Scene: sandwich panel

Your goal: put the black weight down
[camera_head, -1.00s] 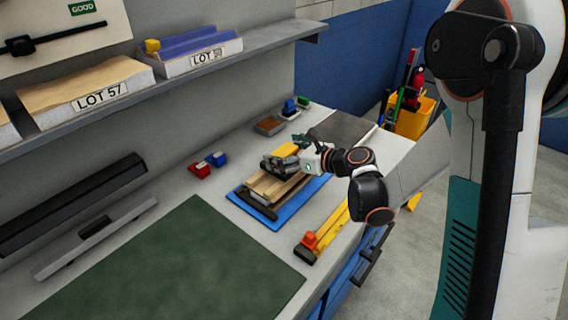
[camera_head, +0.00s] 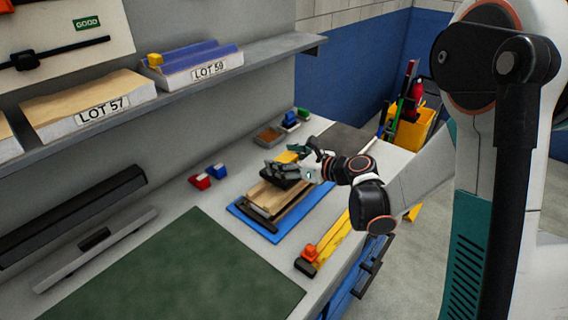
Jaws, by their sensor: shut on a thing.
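My gripper (camera_head: 283,168) is over the far end of the blue tray (camera_head: 262,232), its fingers pointing left. It is shut on the black weight (camera_head: 286,182), a dark block mostly hidden by the fingers. The weight is just above or on the tan wooden panel (camera_head: 293,206); I cannot tell whether it touches. The panel lies on the tray, with a dark bar (camera_head: 257,212) along its near left side. A yellow thing (camera_head: 287,157) shows just behind the fingers.
A red block (camera_head: 200,181) and a blue block (camera_head: 216,171) stand left of the tray. A green mat (camera_head: 185,270) is bare in front. A shelf (camera_head: 290,45) overhangs the bench's back.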

